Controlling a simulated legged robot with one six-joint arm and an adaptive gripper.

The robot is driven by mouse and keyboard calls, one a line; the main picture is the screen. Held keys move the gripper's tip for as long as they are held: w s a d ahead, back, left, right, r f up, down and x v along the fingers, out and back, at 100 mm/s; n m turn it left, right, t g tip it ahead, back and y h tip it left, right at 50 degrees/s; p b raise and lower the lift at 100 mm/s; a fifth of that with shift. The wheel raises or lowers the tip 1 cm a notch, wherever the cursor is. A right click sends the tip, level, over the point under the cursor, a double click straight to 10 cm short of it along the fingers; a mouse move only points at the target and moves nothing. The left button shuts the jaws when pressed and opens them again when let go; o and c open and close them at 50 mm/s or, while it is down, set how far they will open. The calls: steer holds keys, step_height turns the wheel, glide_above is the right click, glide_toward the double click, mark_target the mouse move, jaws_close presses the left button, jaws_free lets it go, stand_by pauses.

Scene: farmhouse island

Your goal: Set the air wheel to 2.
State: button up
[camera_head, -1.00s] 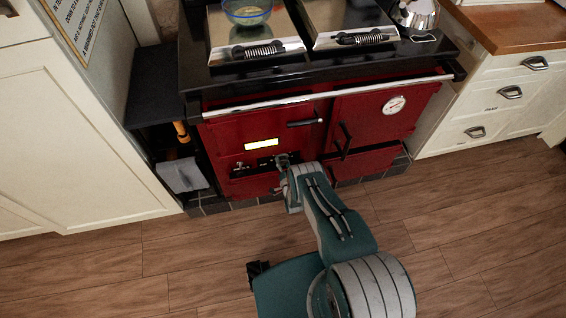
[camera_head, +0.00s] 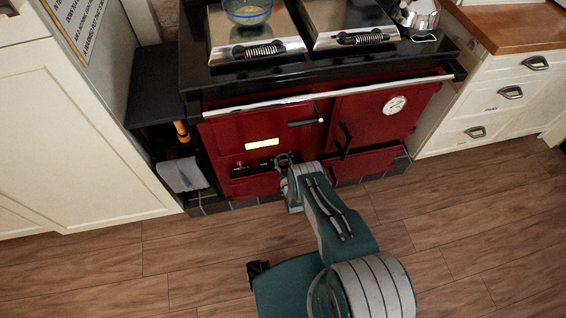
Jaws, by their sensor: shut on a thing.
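The red range cooker (camera_head: 365,123) stands against the back wall. A lit yellow plate (camera_head: 262,144) sits on its lower left door, with a small dark control panel (camera_head: 241,168) below it. My gripper (camera_head: 283,160) is at the right end of this panel, shut on what is probably the air wheel. The wheel itself is hidden behind the gripper, and its number cannot be read. My arm reaches up to it from the lower right.
A chrome rail (camera_head: 270,107) runs across the cooker front above the doors. A grey cloth (camera_head: 183,175) hangs at the left. The wooden floor (camera_head: 200,265) in front is clear.

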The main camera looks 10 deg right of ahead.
steer(key=n, duration=0.6)
steer(key=shift+w+n, duration=0.1)
steer(key=shift+n, duration=0.2)
stand_by(0.5)
steer(key=o, duration=1.1)
steer(key=s, duration=1.2)
